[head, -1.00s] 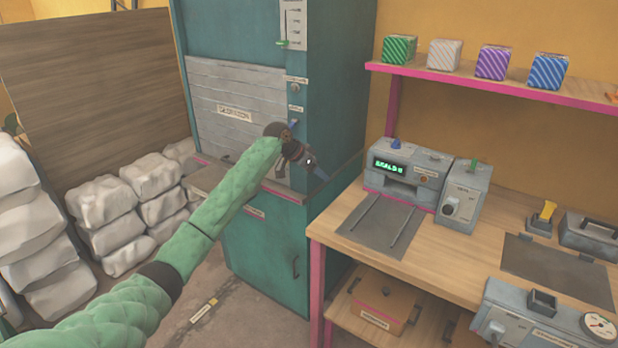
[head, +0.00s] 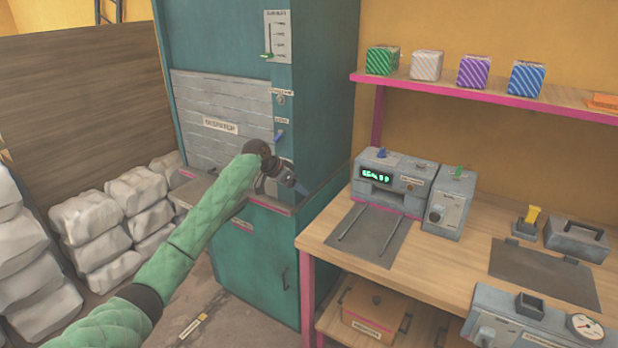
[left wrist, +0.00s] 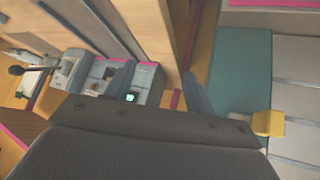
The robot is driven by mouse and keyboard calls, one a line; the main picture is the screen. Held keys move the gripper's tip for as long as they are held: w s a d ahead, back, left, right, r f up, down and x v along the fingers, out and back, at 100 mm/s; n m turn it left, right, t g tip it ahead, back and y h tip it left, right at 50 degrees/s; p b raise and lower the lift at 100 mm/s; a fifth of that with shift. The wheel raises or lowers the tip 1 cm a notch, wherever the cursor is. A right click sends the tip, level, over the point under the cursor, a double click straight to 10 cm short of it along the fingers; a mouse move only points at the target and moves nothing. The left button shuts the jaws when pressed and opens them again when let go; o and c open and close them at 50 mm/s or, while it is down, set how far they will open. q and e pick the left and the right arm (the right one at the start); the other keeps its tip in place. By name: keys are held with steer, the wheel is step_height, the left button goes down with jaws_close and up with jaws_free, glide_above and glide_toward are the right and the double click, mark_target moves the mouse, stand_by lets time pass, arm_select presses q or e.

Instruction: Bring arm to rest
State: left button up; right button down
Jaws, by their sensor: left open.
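My left arm, in a green padded sleeve, reaches in from the lower left of the head view. My left gripper (head: 296,186) is by the front of the teal cabinet (head: 262,262), just below the blue switch (head: 279,136) on its panel. In the left wrist view, the two fingers (left wrist: 160,85) stand wide apart with nothing between them. Whether the gripper touches the cabinet's ledge, I cannot tell. My right gripper is not in view.
A wooden workbench (head: 330,228) stands to the right, with a grey device (head: 395,180) showing a green display. A pink-edged shelf (head: 440,92) holds several striped boxes. White sacks (head: 90,217) are stacked at the left.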

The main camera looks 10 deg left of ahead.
arm_select(q)
step_height(320, 180, up, 8)
steer(key=s+n+t+y, duration=0.1)
steer(key=n+t+y, duration=0.1)
steer(key=t+y, duration=0.15)
steer(key=s+d+f+n+y, duration=0.1)
steer(key=s+d+f+y, duration=0.1)
steer(key=s, duration=0.3)
steer(key=s+d+f+n+g, duration=0.1)
steer(key=s+d+f+g, duration=0.1)
steer(key=s+f, duration=1.2)
steer(key=s+d+f+n+g, duration=0.1)
steer(key=s+d+f+g, duration=0.1)
steer(key=s+f, duration=1.3)
steer(key=s+d+f+n+g, duration=0.1)
steer(key=s+d+f+g, duration=0.2)
steer(key=s+f, duration=1.1)
steer(key=s+d, duration=0.1)
steer(key=s, duration=1.3)
steer(key=shift+s+f, duration=0.15)
steer(key=shift+s, duration=0.1)
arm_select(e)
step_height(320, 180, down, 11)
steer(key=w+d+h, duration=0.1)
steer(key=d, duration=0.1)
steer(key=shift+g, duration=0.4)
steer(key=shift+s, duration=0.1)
